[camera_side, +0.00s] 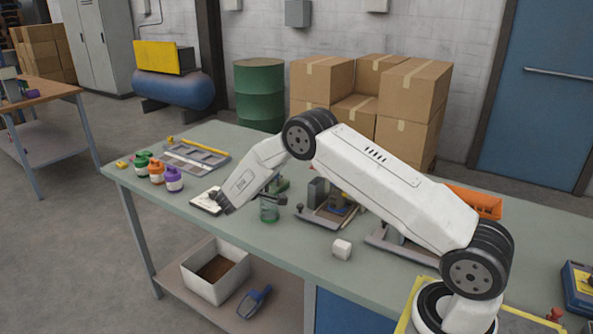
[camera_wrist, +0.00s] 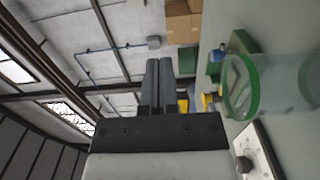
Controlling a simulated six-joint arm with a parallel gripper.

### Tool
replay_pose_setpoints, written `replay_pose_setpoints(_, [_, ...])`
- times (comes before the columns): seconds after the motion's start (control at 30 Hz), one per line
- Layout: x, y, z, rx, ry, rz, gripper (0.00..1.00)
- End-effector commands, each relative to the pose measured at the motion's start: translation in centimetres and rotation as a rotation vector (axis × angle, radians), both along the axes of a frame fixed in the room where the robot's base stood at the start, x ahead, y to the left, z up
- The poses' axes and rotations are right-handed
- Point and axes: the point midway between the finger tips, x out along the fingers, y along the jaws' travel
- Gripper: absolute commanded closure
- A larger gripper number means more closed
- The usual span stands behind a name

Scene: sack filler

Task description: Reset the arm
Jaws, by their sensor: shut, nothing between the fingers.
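My gripper (camera_side: 223,203) hangs at the end of my white arm, low over the left part of the green-grey workbench (camera_side: 330,262). In the wrist view my gripper (camera_wrist: 161,66) has its two dark fingers together with nothing between them. A clear jar with a green rim (camera_side: 269,211) stands just right of my gripper. The jar's green rim (camera_wrist: 240,90) shows large at the right of the wrist view. A white panel with a dark knob (camera_side: 207,201) lies at the gripper's left; I cannot tell whether they touch.
Green, orange and purple-capped bottles (camera_side: 156,171) stand at the bench's left end, near a grey tray (camera_side: 196,156). Cardboard boxes (camera_side: 412,91) stand behind.

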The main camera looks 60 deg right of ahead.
Motion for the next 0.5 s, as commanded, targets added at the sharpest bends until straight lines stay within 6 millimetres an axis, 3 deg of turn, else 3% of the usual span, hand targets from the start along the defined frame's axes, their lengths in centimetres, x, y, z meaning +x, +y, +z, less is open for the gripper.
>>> replay_pose_setpoints(0.27, [-0.4, 0.2, 0.0, 0.037, 0.014, -0.006, 1.0])
replay_pose_setpoints(0.5, [-2.8, 1.3, -0.3, 0.225, 0.085, -0.033, 1.0])
